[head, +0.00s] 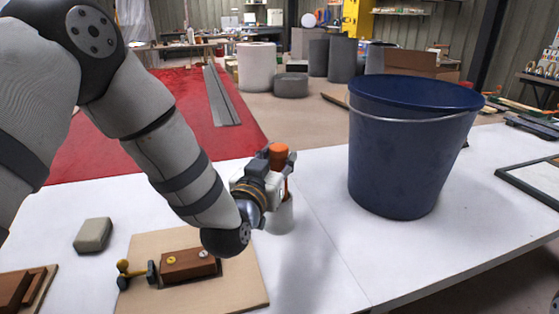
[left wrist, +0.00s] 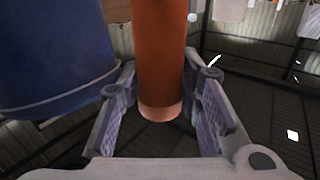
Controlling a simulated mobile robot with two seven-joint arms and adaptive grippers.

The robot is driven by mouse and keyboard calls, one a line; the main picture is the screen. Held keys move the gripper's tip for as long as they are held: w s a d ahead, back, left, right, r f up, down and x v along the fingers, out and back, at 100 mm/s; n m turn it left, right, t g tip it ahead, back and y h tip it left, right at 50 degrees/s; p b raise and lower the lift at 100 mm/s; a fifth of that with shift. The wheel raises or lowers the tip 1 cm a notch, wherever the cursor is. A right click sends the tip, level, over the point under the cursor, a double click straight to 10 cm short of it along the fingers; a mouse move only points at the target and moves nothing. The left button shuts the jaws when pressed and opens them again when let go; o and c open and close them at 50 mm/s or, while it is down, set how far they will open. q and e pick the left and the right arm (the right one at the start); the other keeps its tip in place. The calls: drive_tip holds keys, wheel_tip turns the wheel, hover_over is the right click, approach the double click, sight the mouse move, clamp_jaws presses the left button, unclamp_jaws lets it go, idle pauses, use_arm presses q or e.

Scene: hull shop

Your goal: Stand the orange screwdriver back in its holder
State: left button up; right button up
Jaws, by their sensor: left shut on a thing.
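The orange screwdriver (head: 278,151) is held upright in my left gripper (head: 284,170), which is shut around its handle. In the left wrist view the thick orange handle (left wrist: 160,50) stands between the two finger pads of the gripper (left wrist: 162,100), with a paler band at its near end. A white cylindrical holder (head: 281,217) stands on the white table directly below the gripper. The gripper covers the holder's upper part, so I cannot tell whether the screwdriver's shaft is inside it. My right gripper is not in view.
A large blue bucket (head: 405,155) stands on the table (head: 320,270) to the right of the holder. In front, a wooden board (head: 240,285) carries a brown block (head: 189,264) and a small brass-and-dark tool (head: 135,273). A grey-beige block (head: 93,234) lies at left.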

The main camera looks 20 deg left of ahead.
use_arm(q)
drive_tip(key=shift+f, duration=0.35)
drive_tip(key=o, duration=1.1)
drive_tip(key=shift+o, duration=0.2)
drive_tip(key=shift+r, duration=0.65)
drive_tip(key=s+p, duration=0.1)
drive_tip(key=s, duration=1.1)
drive_tip(key=shift+a+f, duration=0.15)
drive_tip(key=shift+f, duration=0.05)
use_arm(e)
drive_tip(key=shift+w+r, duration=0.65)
